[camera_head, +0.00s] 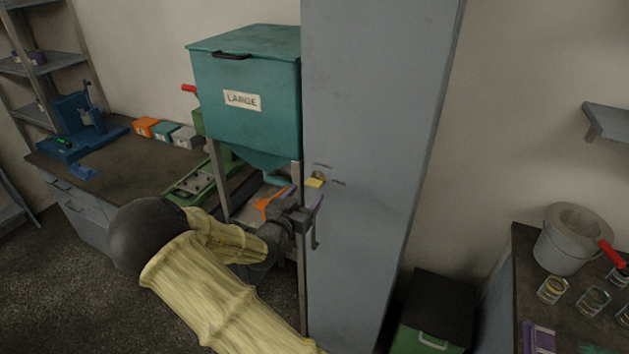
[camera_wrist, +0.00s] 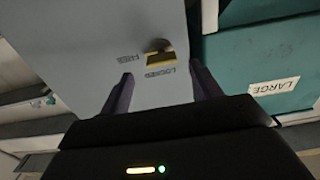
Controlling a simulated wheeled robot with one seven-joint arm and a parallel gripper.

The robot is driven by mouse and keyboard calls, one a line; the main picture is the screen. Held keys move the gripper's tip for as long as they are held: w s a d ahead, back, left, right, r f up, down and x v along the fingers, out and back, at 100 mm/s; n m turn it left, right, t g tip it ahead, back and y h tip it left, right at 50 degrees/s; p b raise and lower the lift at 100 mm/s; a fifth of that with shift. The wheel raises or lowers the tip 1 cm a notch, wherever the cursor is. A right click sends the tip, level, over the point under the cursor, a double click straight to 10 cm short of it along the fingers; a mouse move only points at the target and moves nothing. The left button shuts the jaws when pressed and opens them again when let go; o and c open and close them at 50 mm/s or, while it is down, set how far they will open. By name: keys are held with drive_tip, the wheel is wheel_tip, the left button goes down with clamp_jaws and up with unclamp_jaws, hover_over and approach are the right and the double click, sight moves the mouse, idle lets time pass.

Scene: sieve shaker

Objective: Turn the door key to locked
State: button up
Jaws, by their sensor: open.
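The door key (camera_head: 314,183) has a flat yellow grip and sits in the lock of the tall grey cabinet door (camera_head: 380,120). In the wrist view the yellow key (camera_wrist: 160,58) shows with the marks FREE and LOCKED printed on the door beside it. I cannot tell surely which mark it points to. My gripper (camera_head: 303,200) is in front of the door, close to the key. In the wrist view its two purple fingers (camera_wrist: 159,74) are spread apart, with the key seen between and beyond their tips. The fingers are empty and appear not to touch the key.
A door handle (camera_head: 315,232) hangs just below the lock. A teal hopper marked LARGE (camera_head: 245,100) stands directly left of the cabinet, on a metal frame.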

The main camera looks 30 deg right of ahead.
sight(313, 183)
drive_tip(key=p+x, duration=0.1)
drive_tip(key=x, duration=0.5)
drive_tip(key=shift+w, duration=0.15)
drive_tip(key=c, duration=1)
drive_tip(key=shift+n, duration=0.4)
drive_tip(key=n, duration=0.4)
drive_tip(key=n+p, duration=0.1)
drive_tip(key=n, duration=0.3)
drive_tip(key=shift+n, duration=0.4)
drive_tip(key=n, duration=0.4)
drive_tip(key=shift+n, duration=2.2)
